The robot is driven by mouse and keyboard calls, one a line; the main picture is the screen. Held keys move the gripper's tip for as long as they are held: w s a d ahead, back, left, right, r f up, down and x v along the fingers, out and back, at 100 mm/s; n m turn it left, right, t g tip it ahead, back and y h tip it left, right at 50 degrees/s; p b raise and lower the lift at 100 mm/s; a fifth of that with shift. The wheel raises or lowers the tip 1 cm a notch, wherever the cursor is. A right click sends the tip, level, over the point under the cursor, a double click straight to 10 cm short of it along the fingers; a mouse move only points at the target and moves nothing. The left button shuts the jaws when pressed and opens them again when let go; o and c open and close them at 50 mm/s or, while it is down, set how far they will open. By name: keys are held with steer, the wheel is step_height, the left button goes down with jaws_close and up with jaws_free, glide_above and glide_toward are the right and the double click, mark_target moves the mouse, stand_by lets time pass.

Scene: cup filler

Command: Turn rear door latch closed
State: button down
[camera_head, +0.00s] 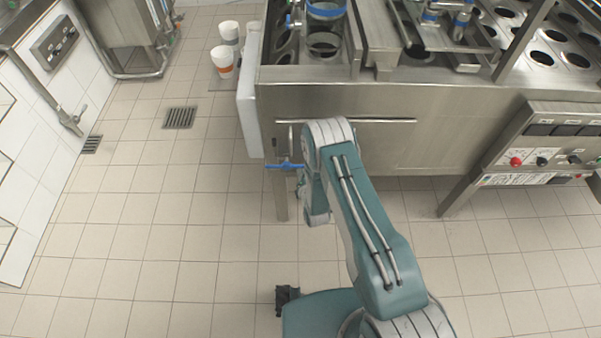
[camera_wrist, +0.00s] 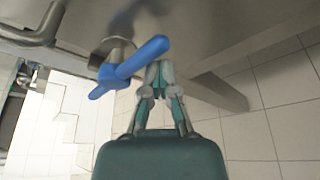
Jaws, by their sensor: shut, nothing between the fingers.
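A blue latch handle (camera_wrist: 130,67) sits on a round metal boss on the steel panel in the wrist view, slanting from lower left to upper right. It also shows in the head view (camera_head: 284,166) at the lower left corner of the steel machine, lying about level. In the head view my arm hides the fingertips.
The steel machine (camera_head: 350,150) has a long horizontal bar (camera_head: 365,121) on its front. A metal leg (camera_wrist: 217,90) stands right of my gripper in the wrist view. Paper cups (camera_head: 223,61) stand at the back left.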

step_height(320, 180, down, 4)
steer(key=a+v, duration=0.2)
steer(key=v, duration=0.7)
steer(key=shift+s+r, duration=0.45)
steer(key=shift+r, duration=0.05)
steer(key=shift+a, duration=0.1)
